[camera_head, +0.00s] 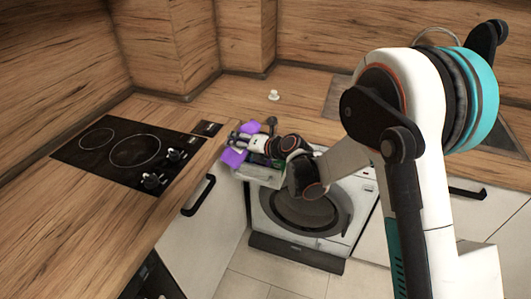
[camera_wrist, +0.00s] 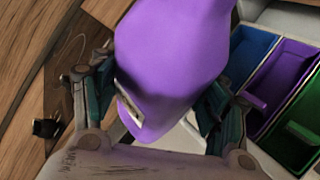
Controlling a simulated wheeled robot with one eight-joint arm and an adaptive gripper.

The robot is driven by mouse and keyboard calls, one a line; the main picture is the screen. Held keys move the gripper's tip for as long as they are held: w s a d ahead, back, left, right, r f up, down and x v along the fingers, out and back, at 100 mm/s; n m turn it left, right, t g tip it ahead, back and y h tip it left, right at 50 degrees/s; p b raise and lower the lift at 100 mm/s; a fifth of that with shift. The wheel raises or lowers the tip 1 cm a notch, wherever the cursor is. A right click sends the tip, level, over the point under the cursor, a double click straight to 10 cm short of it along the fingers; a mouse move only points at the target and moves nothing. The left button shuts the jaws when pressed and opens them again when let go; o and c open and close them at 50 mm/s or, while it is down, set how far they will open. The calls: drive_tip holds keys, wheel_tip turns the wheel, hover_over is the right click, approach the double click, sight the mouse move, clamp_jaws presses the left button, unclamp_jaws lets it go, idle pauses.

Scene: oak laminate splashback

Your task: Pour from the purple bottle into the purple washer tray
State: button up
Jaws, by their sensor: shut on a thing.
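The purple bottle (camera_wrist: 170,60) fills the middle of the wrist view, between the two fingers of my gripper (camera_wrist: 155,98). My gripper is shut on it. In the head view, purple parts of the bottle (camera_head: 233,158) show on both sides of my gripper (camera_head: 246,143), above the washer's pulled-out drawer (camera_head: 258,178). The bottle looks tilted; its mouth cannot be made out. In the wrist view, the purple washer tray (camera_wrist: 272,88) lies right of the bottle, between a blue tray (camera_wrist: 250,52) and a green tray (camera_wrist: 298,135). No liquid is visible.
The washing machine (camera_head: 345,212) stands under the wooden counter (camera_head: 195,105). A black cooktop (camera_head: 115,152) with knobs is on the left. A small white object (camera_head: 273,95) stands on the counter behind my gripper. A sink (camera_head: 345,92) is at the back right.

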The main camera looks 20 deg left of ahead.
drive_tip(key=shift+s+a+f+m+g, duration=0.15)
drive_tip(key=shift+s+f+m+g, duration=0.05)
drive_tip(key=shift+m+g, duration=0.2)
idle(1.7)
